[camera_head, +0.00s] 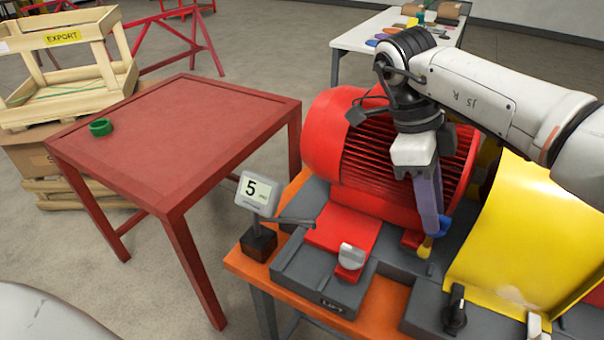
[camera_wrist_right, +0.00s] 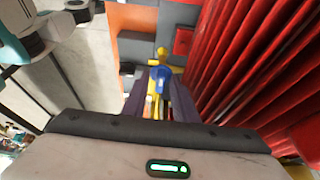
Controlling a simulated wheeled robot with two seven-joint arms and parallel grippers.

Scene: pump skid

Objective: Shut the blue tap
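The blue tap (camera_head: 444,224) is a small blue handle with yellow parts, low between the red motor and the yellow guard. It also shows in the right wrist view (camera_wrist_right: 161,83), just ahead of the fingertips. My right gripper (camera_head: 430,226) points down, its purple fingers reaching the tap and partly hiding it in the head view. In the wrist view a gap shows between the fingers (camera_wrist_right: 159,92), with the blue handle at its far end. The gripper looks open; I cannot tell whether a finger touches the handle. My left gripper is not in view.
The ribbed red motor (camera_head: 375,165) stands close beside my right gripper. The yellow guard (camera_head: 530,245) is on its right. A black knob (camera_head: 455,310), a grey knob (camera_head: 351,258) and a display reading 5 (camera_head: 258,193) are nearer. A red table (camera_head: 175,135) holds a green ring (camera_head: 100,127).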

